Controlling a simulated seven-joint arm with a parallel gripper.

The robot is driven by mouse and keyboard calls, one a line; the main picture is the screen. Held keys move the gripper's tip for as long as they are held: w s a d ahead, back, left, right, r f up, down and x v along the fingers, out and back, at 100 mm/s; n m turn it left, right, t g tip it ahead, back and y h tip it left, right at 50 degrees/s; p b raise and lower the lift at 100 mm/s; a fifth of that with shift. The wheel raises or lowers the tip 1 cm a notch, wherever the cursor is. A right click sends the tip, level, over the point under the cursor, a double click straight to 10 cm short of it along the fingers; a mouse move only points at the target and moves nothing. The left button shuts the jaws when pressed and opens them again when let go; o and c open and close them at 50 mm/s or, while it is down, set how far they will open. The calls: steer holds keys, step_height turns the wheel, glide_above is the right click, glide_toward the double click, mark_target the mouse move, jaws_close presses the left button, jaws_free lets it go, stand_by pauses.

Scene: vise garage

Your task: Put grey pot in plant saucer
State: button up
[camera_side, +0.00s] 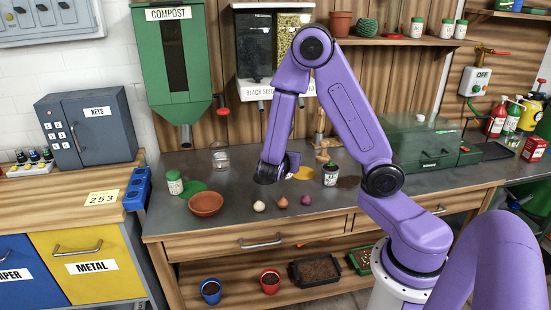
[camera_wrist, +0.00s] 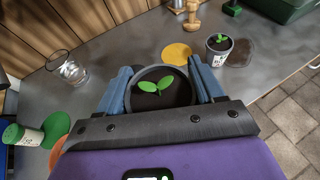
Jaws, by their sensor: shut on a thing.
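My gripper (camera_wrist: 161,72) is shut on a grey pot (camera_wrist: 147,75) with dark soil and a two-leaf green seedling. Its blue fingers press on opposite sides of the pot. In the side view my gripper (camera_side: 270,172) is over the middle of the bench, with the pot mostly hidden there; I cannot tell its height above the bench. The plant saucer (camera_side: 206,204), a round terracotta dish, sits on the bench to the left of my gripper and looks empty. In the wrist view only part of the saucer (camera_wrist: 57,152) shows at the lower left, cut off by my gripper body.
A second potted seedling (camera_side: 331,175) stands to the right, near a yellow disc (camera_side: 303,172). A glass (camera_side: 220,156), a green-lidded jar (camera_side: 175,182) and a green disc (camera_side: 194,188) are near the saucer. Several small bulbs (camera_side: 282,203) lie along the front edge.

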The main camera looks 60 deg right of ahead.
steer(key=shift+s+a+r, duration=0.1)
steer(key=shift+a+r, duration=0.05)
steer(key=shift+a, duration=0.05)
steer(key=w+a+r+n+t+y, duration=0.1)
steer(key=w+a+n+t+y, duration=0.6)
steer(key=a, duration=0.6)
steer(key=n, duration=0.1)
glide_above(205, 202)
steer(key=shift+h, duration=0.3)
step_height(205, 202, down, 10)
steer(key=shift+r, duration=0.15)
steer(key=shift+f, duration=1.6)
steer(key=shift+f, duration=0.15)
steer(key=o, duration=1.1)
